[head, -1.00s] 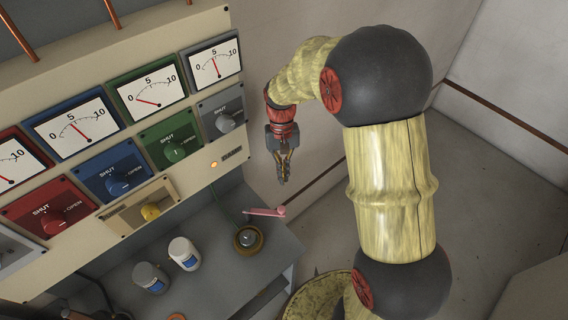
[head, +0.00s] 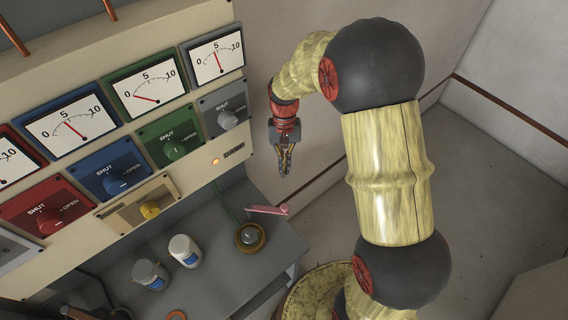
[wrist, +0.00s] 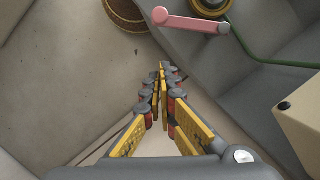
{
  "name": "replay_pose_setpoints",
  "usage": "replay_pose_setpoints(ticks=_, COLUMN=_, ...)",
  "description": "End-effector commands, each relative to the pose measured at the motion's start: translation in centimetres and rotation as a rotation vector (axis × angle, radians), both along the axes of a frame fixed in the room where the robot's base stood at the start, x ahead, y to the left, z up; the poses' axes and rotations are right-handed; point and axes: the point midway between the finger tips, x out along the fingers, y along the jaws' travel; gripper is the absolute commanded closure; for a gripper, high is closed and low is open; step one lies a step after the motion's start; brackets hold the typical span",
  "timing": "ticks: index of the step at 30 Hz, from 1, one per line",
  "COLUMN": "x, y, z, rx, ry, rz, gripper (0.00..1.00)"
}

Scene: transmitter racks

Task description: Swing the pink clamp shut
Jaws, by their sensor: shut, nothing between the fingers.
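The pink clamp (head: 267,210) is a thin bar at the right end of the grey bench, beside a round brass-rimmed fitting (head: 250,237). In the wrist view the pink clamp (wrist: 190,22) lies at the top, with a rounded knob at its left end and its right end by the brass ring (wrist: 210,7). My gripper (head: 284,172) is shut and empty, pointing down, above and slightly right of the clamp in the head view. In the wrist view my fingertips (wrist: 163,72) meet below the clamp, apart from it.
The panel (head: 140,140) with meters and coloured knobs stands at the left. A green cable (wrist: 262,55) runs from the brass fitting. Open floor (head: 480,170) lies to the right.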

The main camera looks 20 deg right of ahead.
Motion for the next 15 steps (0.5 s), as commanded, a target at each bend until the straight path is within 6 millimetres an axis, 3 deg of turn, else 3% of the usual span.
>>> replay_pose_setpoints(ticks=8, x=-1.4, y=0.5, z=-5.5, rx=0.000, ry=0.005, rz=0.001, gripper=1.00)
replay_pose_setpoints(ticks=15, x=-4.1, y=1.5, z=-5.8, rx=0.000, ry=0.000, rz=0.002, gripper=1.00)
